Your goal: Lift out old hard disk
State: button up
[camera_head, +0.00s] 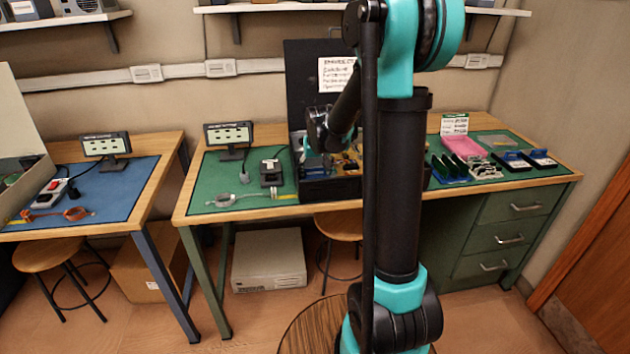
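An open black case (320,189) stands on the green mat in the middle of the right-hand workbench, its lid raised at the back. My arm comes down in front of it, and my gripper (316,150) is at the left part of the case opening, pointing down. The fingers are too small and dark to tell whether they are open or shut. A small blue-grey part (314,166) shows just below the gripper inside the case. I cannot tell whether it is the old hard disk or whether the gripper touches it. My arm hides much of the case's right side.
Left of the case are a small screen (229,135), a black device (271,172) and a wrist strap (224,200). On the right are a pink pad (465,147), several drives and black trays (512,161). A stool (341,224) stands under the bench.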

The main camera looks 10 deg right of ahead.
aim_at(315, 169)
jog(key=shift+r, duration=0.1)
notch_tip(315, 169, up, 20)
dwell(0.9)
